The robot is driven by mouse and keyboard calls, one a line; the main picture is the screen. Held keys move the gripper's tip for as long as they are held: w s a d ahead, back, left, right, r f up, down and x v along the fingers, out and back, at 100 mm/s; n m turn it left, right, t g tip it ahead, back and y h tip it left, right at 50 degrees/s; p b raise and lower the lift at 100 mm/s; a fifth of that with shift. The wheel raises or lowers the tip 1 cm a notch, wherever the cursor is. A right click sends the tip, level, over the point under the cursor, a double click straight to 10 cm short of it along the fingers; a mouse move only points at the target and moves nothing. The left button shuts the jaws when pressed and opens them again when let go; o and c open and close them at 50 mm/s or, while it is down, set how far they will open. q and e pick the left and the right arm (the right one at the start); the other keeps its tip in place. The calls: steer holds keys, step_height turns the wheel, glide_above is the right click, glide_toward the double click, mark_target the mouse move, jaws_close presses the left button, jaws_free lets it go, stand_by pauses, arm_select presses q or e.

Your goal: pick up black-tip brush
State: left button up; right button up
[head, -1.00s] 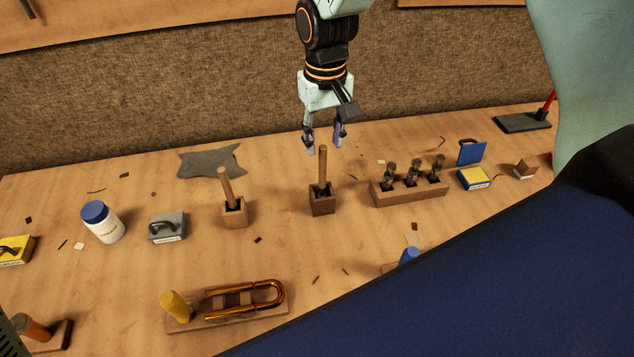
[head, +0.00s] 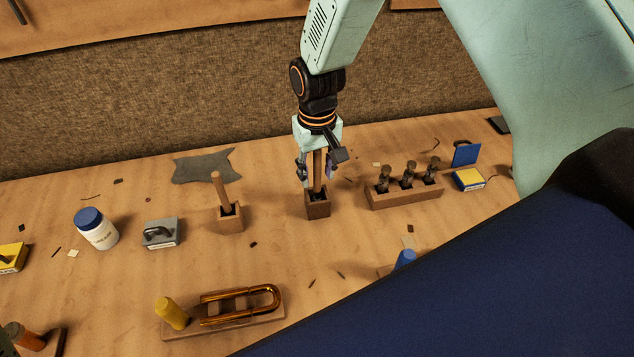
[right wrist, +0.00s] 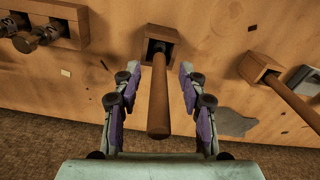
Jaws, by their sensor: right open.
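A brush with a brown wooden handle (head: 317,172) stands upright in a small wooden holder (head: 318,206) near the middle of the table. My right gripper (head: 315,178) is open around this handle from above. In the right wrist view the handle (right wrist: 158,95) stands between the two fingers of the gripper (right wrist: 158,90), with gaps on both sides. A second brush handle (head: 219,187) leans in another wooden holder (head: 231,219) to the left; it also shows in the right wrist view (right wrist: 292,100). My left gripper is not in view.
A wooden rack (head: 405,196) with several dark pieces stands to the right. A grey cloth (head: 205,166) lies behind. A grey block (head: 161,233), a white jar with blue lid (head: 97,230) and a brass slide (head: 240,303) on a board lie left and in front.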

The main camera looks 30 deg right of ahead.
steer(key=shift+s+r, duration=0.1)
steer(key=shift+c, duration=1)
steer(key=shift+d, duration=0.15)
steer(key=c, duration=0.4)
steer(key=shift+c, duration=1.1)
jaws_close()
